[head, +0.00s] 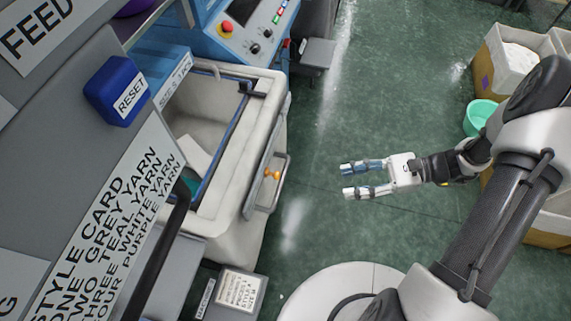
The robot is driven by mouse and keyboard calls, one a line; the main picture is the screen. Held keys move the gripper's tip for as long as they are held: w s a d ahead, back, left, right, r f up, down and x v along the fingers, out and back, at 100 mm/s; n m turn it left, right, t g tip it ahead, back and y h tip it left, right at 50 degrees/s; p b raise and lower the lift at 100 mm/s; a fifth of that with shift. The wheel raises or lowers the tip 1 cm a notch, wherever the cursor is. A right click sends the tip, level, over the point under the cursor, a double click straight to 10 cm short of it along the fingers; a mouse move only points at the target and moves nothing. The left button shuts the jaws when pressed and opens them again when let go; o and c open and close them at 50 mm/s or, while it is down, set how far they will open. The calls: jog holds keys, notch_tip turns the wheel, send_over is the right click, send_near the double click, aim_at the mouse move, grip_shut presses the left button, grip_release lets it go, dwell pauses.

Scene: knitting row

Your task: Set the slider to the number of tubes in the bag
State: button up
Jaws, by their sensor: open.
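A cream fabric bag (235,238) hangs open in a frame at centre left. Inside it I see a pale piece and a bit of teal at the lower left; its depth is mostly hidden, and I cannot count tubes. A small orange knob (272,175) sits by a metal bracket on the bag's right side; I cannot tell whether it is the slider. My gripper (348,181) is open and empty over the green floor, its fingers pointing left, to the right of the knob and apart from it.
A style card (112,225) and a blue RESET block (117,90) are on the grey panel at left. A blue machine console (240,25) with a red button is behind the bag. A small labelled box (238,291) is below. Cartons (515,65) and a mint tub (481,117) stand right.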

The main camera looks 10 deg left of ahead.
aim_at(274, 175)
notch_tip(274, 175, down, 9)
jog(key=w+m+t+y, duration=0.1)
jog(key=m+t+y, duration=0.25)
jog(key=m, duration=0.25)
jog(key=w+a+b, duration=0.1)
jog(key=a, duration=1.7)
jog(key=shift+w+f+m+t+b, duration=0.25)
jog(key=shift+f+m+t+b, duration=0.05)
jog(key=shift+f+t+b, duration=0.05)
jog(key=shift+c, duration=0.5)
grip_shut()
